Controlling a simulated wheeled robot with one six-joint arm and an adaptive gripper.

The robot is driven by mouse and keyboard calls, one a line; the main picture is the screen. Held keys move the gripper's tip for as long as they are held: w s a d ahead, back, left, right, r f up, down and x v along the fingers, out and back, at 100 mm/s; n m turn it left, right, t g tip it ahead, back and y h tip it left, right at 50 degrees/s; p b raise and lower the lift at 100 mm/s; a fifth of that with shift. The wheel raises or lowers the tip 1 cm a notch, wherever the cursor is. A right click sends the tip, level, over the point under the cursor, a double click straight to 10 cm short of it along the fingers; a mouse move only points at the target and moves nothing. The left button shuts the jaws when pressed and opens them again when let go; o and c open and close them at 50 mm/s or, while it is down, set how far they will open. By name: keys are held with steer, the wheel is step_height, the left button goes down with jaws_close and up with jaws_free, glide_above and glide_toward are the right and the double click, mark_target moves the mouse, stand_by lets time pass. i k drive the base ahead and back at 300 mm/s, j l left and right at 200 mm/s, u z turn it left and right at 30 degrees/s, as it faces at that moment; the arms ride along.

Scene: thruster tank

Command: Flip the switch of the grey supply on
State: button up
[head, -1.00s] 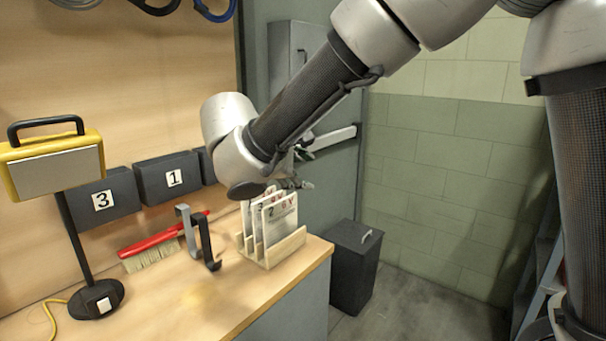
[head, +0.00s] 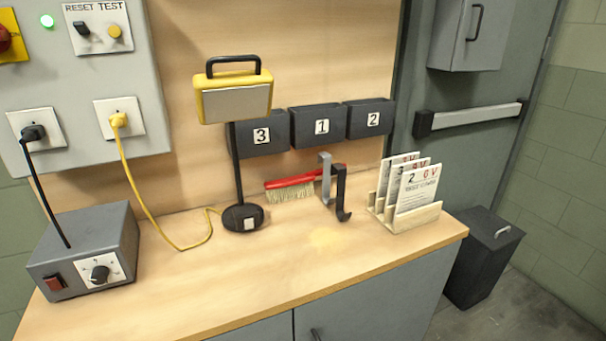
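The grey supply (head: 88,252) is a dark grey box at the left end of the wooden bench in the head view. Its front carries a red rocker switch (head: 54,283) at the left and a black knob on a white plate (head: 100,272) beside it. I cannot tell the rocker's position at this size. A black cable (head: 45,190) runs from the supply up to a wall socket. My gripper does not show in the head view now.
A yellow lamp (head: 236,100) on a black base stands mid-bench, its yellow cord (head: 143,190) looping to a socket. A red brush (head: 292,184), two hooks (head: 341,195) and a card rack (head: 418,215) lie farther right. The bench front (head: 230,300) is clear.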

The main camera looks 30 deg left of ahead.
mark_target(54, 283)
steer(key=u, duration=2.65)
